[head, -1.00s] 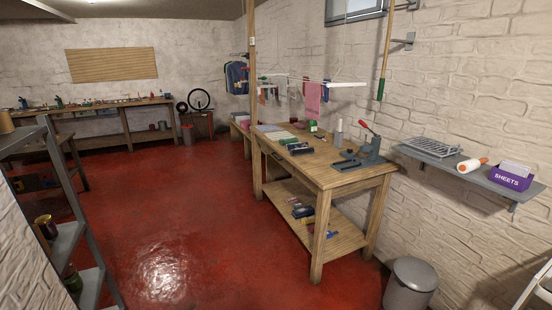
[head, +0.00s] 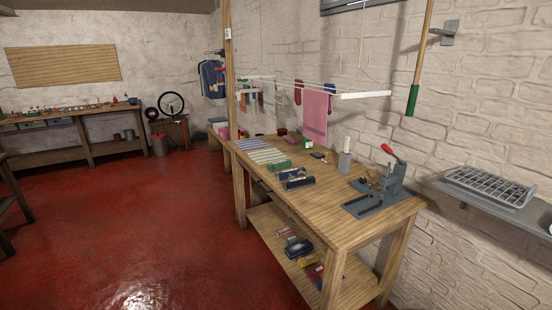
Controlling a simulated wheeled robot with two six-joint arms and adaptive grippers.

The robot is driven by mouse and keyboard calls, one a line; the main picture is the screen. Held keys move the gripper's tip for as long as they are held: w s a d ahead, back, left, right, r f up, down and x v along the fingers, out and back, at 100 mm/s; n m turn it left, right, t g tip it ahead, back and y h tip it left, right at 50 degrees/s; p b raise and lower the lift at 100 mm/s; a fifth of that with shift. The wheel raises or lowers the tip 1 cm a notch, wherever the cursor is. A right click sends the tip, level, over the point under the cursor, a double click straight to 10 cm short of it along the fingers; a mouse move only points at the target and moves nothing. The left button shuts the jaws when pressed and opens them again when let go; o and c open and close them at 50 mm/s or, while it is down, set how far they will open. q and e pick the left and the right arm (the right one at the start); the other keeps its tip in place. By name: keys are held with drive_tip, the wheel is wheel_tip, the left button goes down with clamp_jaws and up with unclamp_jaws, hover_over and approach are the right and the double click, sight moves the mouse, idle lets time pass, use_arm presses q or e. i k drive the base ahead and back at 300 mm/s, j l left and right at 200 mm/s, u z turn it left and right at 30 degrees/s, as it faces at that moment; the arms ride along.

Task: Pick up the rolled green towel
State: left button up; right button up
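A small green object (head: 307,143) stands near the back of the wooden workbench (head: 330,205), by the wall. It is too small to tell whether it is a rolled towel. Flat striped pale green and blue cloths (head: 264,154) lie at the bench's far left end. Dark rolled or boxy items (head: 295,179) lie at the bench's front edge; I cannot tell their exact kind. Neither of my grippers is in view.
A grey press with a red handle (head: 380,185) and a pale bottle (head: 345,158) stand on the bench. A pink towel (head: 315,115) hangs from a rack above. A grey wall shelf (head: 500,205) juts out at right. The red floor (head: 130,230) at left is clear.

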sight(282, 164)
drive_tip(key=i+j+z, duration=0.15)
drive_tip(key=i, duration=0.5)
drive_tip(key=i+j+z, duration=0.15)
drive_tip(key=i+j, duration=0.3)
drive_tip(key=i, duration=0.2)
drive_tip(key=i+j+z, duration=0.15)
drive_tip(key=i+j, duration=0.25)
drive_tip(key=i, duration=0.2)
drive_tip(key=i+j+z, duration=0.15)
drive_tip(key=i+j, duration=0.3)
drive_tip(key=i, duration=0.15)
